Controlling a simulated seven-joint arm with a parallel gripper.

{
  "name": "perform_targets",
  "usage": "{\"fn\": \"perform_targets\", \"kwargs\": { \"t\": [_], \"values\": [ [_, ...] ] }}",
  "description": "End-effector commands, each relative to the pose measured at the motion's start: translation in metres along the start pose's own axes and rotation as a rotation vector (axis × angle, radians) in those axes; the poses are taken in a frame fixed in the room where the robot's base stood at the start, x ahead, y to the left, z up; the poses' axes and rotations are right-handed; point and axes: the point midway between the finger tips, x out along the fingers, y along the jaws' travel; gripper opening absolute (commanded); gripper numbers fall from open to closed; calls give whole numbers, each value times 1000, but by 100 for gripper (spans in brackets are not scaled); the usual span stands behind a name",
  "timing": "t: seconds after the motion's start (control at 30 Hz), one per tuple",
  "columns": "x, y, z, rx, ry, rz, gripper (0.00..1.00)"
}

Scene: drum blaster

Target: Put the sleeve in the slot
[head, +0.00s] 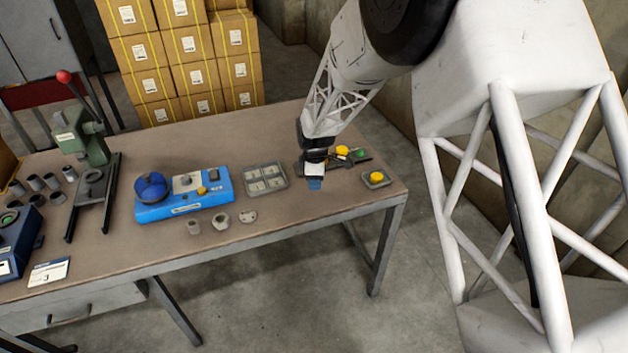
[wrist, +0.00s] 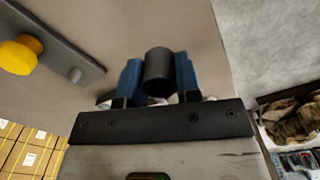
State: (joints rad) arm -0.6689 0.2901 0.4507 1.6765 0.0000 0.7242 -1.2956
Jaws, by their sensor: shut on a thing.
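My gripper (wrist: 158,80) has blue fingers and is shut on a dark cylindrical sleeve (wrist: 158,64), seen in the wrist view. In the head view my gripper (head: 315,184) is over the right part of the table, just right of a grey tray. The sleeve is not clear there. The grey tray (head: 268,192) has several light squares in it. A blue device (head: 182,208) with a dark blue dome and a yellow knob stands left of the tray. I cannot tell which opening is the slot.
A plate with yellow and green knobs (head: 343,150) lies behind my gripper; a yellow button box (head: 377,178) stands right. Loose grey parts (head: 221,220) lie along the front edge. A green press (head: 82,135) and several grey cylinders (head: 36,182) are left.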

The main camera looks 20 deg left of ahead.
Motion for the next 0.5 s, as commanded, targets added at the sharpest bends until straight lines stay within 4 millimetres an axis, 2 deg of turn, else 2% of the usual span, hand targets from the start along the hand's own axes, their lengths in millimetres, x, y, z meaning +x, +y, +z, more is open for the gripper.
{"fn": "perform_targets", "kwargs": {
  "t": [0.27,0.5],
  "values": [
    [1,-13,-15,-66,0,0,1],
    [2,-44,-48,-231,0,0,1]
  ]
}}
